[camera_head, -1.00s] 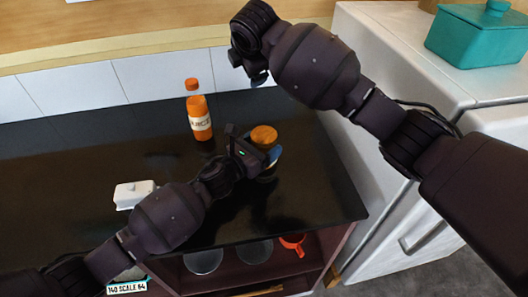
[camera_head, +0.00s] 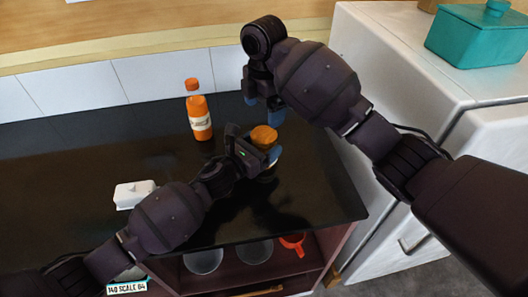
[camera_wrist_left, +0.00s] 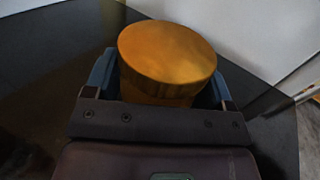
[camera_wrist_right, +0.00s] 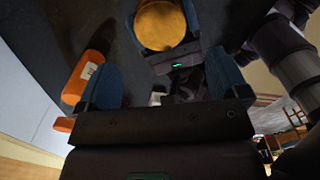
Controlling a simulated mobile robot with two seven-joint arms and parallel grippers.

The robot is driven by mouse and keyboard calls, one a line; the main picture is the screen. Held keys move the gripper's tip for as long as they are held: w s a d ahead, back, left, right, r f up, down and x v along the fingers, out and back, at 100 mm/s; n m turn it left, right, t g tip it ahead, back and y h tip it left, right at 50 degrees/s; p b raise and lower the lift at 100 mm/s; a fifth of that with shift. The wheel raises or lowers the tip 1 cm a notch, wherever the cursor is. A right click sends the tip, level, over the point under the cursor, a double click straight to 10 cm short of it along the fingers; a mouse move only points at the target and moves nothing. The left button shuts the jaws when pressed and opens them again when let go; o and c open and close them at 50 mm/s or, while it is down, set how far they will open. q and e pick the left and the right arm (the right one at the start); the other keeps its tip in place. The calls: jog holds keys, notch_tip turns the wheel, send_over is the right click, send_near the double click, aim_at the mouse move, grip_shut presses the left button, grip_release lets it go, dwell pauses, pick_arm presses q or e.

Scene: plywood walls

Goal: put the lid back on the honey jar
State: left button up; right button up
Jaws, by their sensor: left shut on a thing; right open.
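The honey jar (camera_wrist_left: 158,97) shows in the left wrist view as an amber body under a wider round orange-brown lid (camera_wrist_left: 168,50). The lid sits on top of the jar; I cannot tell whether it is fully seated. In the head view the lid (camera_head: 264,136) is over the counter's right part, and the jar is mostly hidden by my left gripper (camera_head: 258,147). That gripper is shut around the jar below the lid. My right gripper (camera_head: 263,102) is open and empty, pointing down above and behind the jar. Its wrist view shows the lid (camera_wrist_right: 160,25) beyond its fingers.
An orange-capped bottle (camera_head: 199,112) stands left of my right gripper. A white butter dish (camera_head: 134,194) is at the left on the black counter (camera_head: 310,200). A red mug (camera_head: 293,243) and glasses are on the shelf below. A white cabinet (camera_head: 385,60) stands at the right.

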aim_at(264, 134)
notch_tip(264, 134, down, 6)
jog(key=shift+s+a+r, duration=0.1)
jog(key=shift+r, duration=0.05)
jog(key=shift+f, duration=1.15)
jog(key=c, duration=0.9)
jog(key=shift+m, duration=1.7)
jog(key=shift+c, duration=0.2)
